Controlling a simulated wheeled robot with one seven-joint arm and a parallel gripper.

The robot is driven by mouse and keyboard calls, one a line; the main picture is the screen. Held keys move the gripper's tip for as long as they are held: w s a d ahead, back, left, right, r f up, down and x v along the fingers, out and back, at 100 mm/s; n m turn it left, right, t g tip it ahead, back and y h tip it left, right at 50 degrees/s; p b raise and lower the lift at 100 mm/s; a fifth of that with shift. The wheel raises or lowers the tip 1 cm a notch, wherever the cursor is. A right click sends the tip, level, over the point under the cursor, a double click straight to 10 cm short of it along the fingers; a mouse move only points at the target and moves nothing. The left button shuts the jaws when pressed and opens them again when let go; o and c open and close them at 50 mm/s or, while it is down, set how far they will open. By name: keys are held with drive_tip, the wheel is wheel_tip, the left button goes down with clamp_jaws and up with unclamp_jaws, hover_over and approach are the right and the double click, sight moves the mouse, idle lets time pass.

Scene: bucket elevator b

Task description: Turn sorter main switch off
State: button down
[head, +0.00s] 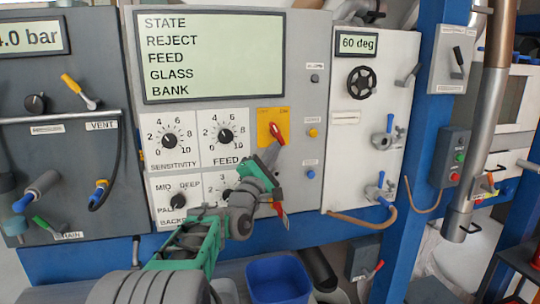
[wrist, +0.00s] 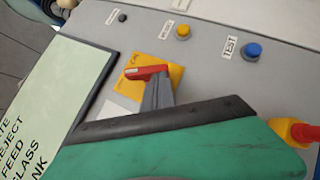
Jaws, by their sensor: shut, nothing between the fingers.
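The rotary switch with a red handle (head: 277,134) on a yellow plate (head: 264,117) is on the grey sorter panel, below the right end of the display. Its handle is tilted in the head view; the plate's small lettering is too small to read. In the wrist view the red handle (wrist: 147,72) and yellow plate (wrist: 172,70) show just beyond my fingers. My gripper (head: 270,153), green with dark fingertips, is shut and empty, its tips just below the red handle. I cannot tell whether they touch it.
The display (head: 213,57) and dials (head: 226,136) are left of the switch. Yellow (head: 313,133) and blue (head: 311,174) buttons are close on its right. A blue bin (head: 278,278) stands underneath.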

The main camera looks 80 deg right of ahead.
drive_tip(key=shift+s+d+f+n+t+h, duration=0.15)
drive_tip(key=shift+s+n+t+h, duration=0.2)
drive_tip(key=shift+n, duration=0.35)
drive_tip(key=shift+s+d, duration=0.1)
drive_tip(key=w+d+f+b+v, duration=0.1)
drive_tip(key=b+v, duration=0.4)
drive_tip(key=v, duration=0.7)
drive_tip(key=shift+w+a+f+b, duration=0.2)
drive_tip(key=shift+w+f+b, duration=0.2)
drive_tip(key=shift+w, duration=0.35)
